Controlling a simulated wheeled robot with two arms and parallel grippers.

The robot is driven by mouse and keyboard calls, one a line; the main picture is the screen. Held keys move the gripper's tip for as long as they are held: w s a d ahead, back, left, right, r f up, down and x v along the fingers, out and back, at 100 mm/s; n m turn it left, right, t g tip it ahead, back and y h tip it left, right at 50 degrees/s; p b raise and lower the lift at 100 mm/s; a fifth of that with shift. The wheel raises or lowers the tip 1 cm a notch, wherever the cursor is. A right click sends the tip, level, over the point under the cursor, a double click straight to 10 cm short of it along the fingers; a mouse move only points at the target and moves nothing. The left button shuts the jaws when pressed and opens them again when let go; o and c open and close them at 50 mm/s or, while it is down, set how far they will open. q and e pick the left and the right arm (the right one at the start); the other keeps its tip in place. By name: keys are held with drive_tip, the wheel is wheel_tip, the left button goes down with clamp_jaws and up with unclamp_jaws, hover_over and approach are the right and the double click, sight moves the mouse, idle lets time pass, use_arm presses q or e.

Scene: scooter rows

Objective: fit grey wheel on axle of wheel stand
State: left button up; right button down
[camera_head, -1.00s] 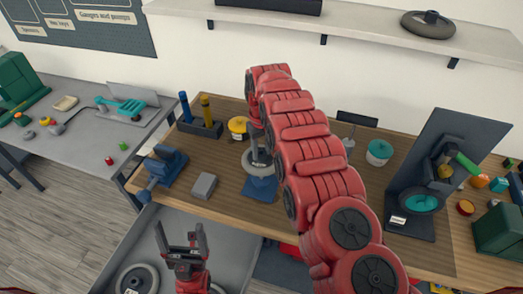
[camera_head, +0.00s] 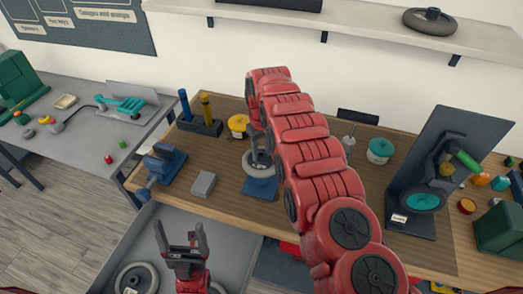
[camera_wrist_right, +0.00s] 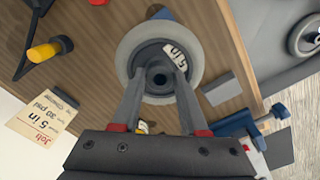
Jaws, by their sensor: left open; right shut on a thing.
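The grey wheel (camera_head: 249,180) is at the middle of the wooden table, partly hidden by my right arm. My right gripper (camera_wrist_right: 158,84) is shut on it at the hub, and its "5 in" label faces the right wrist camera. A blue plate (camera_head: 262,190), seemingly the base of the wheel stand, shows at the wheel's near side. No axle is clearly visible, and I cannot tell whether the hub is around one. My left gripper (camera_head: 181,240) is open and empty above the drawer.
A grey block (camera_head: 203,184) and a blue vise (camera_head: 162,165) lie to the left. An open drawer (camera_head: 205,240) below holds another wheel (camera_head: 137,279). A dark upright panel machine (camera_head: 445,130) stands at right. A job card (camera_wrist_right: 42,112) shows in the wrist view.

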drive_tip(key=shift+f+b, duration=1.75)
drive_tip(key=shift+f, duration=1.55)
drive_tip(key=shift+c, duration=1.8)
unclamp_jaws()
wheel_tip(320, 180, up, 18)
drive_tip(key=p, duration=0.2)
drive_tip(key=shift+f+p, duration=0.25)
drive_tip(key=shift+p, duration=0.05)
drive_tip(key=shift+f, duration=0.1)
